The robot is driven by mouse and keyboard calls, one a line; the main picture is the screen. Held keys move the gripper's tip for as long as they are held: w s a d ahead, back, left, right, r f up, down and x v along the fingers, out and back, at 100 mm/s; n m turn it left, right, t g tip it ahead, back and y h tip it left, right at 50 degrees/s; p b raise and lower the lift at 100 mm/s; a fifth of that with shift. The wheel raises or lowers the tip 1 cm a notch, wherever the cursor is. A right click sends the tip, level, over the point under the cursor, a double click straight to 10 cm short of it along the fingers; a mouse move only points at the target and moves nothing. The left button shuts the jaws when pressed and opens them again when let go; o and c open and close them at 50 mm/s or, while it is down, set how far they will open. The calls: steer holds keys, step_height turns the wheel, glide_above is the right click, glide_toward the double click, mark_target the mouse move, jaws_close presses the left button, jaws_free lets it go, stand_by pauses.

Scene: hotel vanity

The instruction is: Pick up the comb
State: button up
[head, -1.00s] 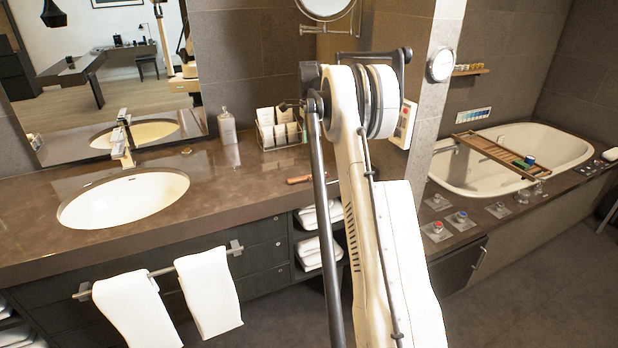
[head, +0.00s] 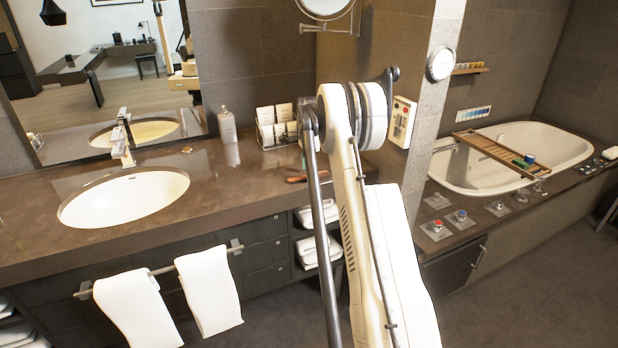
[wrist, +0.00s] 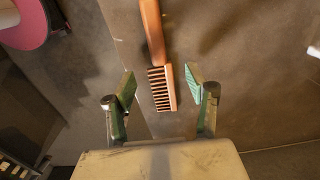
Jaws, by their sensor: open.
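The comb (wrist: 162,88) is orange-brown with dark-gapped teeth on its left side. In the wrist view it lies on the brown counter, its handle (wrist: 152,30) running up to the top edge. My gripper (wrist: 160,85) is open, with one green-padded finger on each side of the toothed end. Neither finger visibly touches the comb, and I cannot tell the height gap. In the head view only a small reddish part of the comb (head: 294,179) shows on the counter (head: 225,180), left of my arm; my gripper is mostly hidden there behind my arm.
A white card rack (head: 268,136) and a soap bottle (head: 228,124) stand at the back of the counter. The sink (head: 125,198) is to the left. A wall panel with buttons (head: 402,122) is to the right. A pink round object (wrist: 25,22) shows in the wrist view.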

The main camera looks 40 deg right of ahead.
steer(key=shift+f, duration=0.95)
steer(key=c, duration=1)
steer(key=shift+r, duration=0.15)
